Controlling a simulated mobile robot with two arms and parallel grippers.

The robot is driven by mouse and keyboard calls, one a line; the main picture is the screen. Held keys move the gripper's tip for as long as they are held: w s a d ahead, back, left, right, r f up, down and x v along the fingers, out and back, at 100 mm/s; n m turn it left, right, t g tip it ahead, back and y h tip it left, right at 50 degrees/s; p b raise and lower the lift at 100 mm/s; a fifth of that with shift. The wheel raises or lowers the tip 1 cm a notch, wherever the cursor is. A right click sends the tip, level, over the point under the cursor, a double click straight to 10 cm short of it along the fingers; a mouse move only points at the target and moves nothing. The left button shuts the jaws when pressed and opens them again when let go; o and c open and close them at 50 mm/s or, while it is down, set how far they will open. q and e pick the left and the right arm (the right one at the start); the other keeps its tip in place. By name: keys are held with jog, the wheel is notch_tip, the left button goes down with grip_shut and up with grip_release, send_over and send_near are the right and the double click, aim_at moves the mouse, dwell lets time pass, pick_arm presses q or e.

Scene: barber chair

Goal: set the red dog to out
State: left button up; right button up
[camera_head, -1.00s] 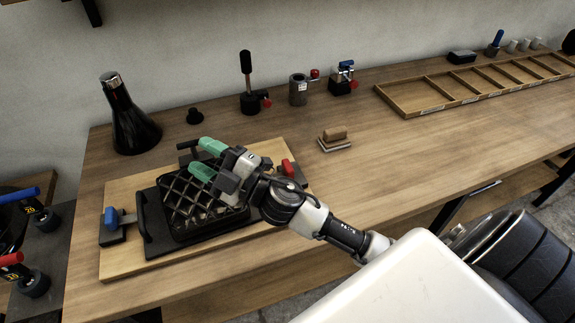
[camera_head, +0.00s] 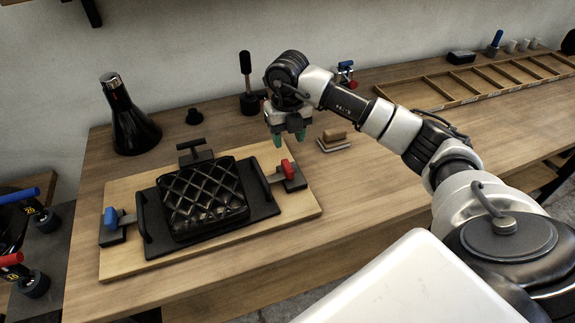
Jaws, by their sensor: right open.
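The red dog (camera_head: 287,168) is a small red-handled latch on a black block at the right end of the black plate. A metal bar runs from it toward the plate. My right gripper (camera_head: 289,137) points down, open and empty, above and just behind the red dog, apart from it. The blue dog (camera_head: 110,217) is a matching latch at the plate's left end. A black quilted pad (camera_head: 203,198) lies on the black plate (camera_head: 262,199), which rests on a wooden board (camera_head: 118,262). My left gripper is not in view.
A black post with a knob (camera_head: 193,150) stands behind the pad. A wooden brush-like block (camera_head: 334,138) lies right of my gripper. A black bottle (camera_head: 132,122), a lever tool (camera_head: 247,82) and a compartment tray (camera_head: 470,82) stand toward the back. The front right bench is clear.

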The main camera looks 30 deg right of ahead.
aim_at(288, 165)
notch_tip(288, 165, down, 10)
jog(key=shift+a+f+p, duration=0.1)
jog(key=shift+f+p, duration=0.15)
jog(key=shift+p, duration=0.75)
jog(key=shift+c, duration=0.2)
grip_shut()
